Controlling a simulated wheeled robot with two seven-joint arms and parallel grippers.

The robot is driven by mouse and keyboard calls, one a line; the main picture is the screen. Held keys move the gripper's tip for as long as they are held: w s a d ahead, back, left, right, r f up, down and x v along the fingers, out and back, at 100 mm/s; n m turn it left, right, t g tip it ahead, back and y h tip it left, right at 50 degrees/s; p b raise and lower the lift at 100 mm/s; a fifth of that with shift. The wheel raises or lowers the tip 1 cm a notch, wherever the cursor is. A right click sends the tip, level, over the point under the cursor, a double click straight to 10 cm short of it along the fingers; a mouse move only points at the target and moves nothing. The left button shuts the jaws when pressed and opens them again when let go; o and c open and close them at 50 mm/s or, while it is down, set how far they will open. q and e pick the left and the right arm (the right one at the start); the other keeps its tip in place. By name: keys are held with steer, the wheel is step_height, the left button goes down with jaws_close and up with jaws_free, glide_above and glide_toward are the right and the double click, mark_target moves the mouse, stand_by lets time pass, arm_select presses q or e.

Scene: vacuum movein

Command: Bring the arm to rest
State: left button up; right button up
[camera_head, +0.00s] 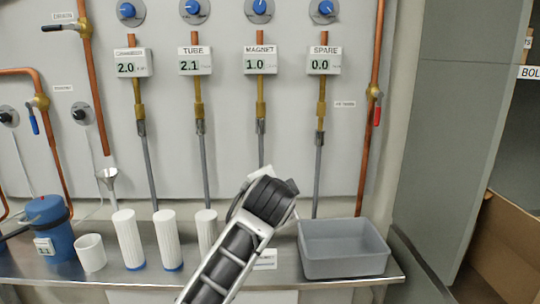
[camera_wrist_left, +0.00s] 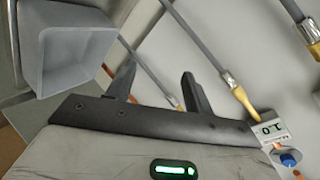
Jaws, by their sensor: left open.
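My left arm (camera_head: 235,250) rises from the bottom centre of the head view, in front of the steel bench and wall panel. Its dark wrist joint (camera_head: 270,200) hides part of the bench's back edge and hose ends. The fingers of my left gripper (camera_wrist_left: 158,76) show in the left wrist view, spread apart with nothing between them. Behind them are the pale panel and grey hoses. The fingers are hidden in the head view. My right gripper is in neither view.
A grey bin (camera_head: 343,265) stands right of my arm; it also shows in the left wrist view (camera_wrist_left: 75,75). Several white ribbed cylinders (camera_head: 168,240), a white cup (camera_head: 90,253) and a blue canister (camera_head: 50,230) stand left. Gauges (camera_head: 260,62) and hanging hoses line the panel.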

arm_select(q)
steer(key=s+a+f+n+g+h, duration=0.15)
steer(key=s+f, duration=0.25)
steer(key=f, duration=0.4)
steer(key=s+a+f+n, duration=0.2)
steer(key=s+a+f, duration=0.15)
steer(key=f, duration=0.35)
steer(key=s+a+f+n+g, duration=0.15)
steer(key=s+f, duration=0.25)
steer(key=f, duration=0.4)
steer(key=s+a+f+n, duration=0.1)
steer(key=s+a+f, duration=0.2)
steer(key=s, duration=0.4)
steer(key=s+a+f+n, duration=0.2)
steer(key=s+a+f, duration=0.1)
steer(key=s, duration=0.4)
steer(key=s+a+f+n, duration=0.2)
steer(key=s+a+f, duration=0.1)
steer(key=s, duration=0.4)
steer(key=shift+a+f, duration=0.4)
steer(key=shift+f, duration=0.05)
steer(key=shift+s, duration=0.1)
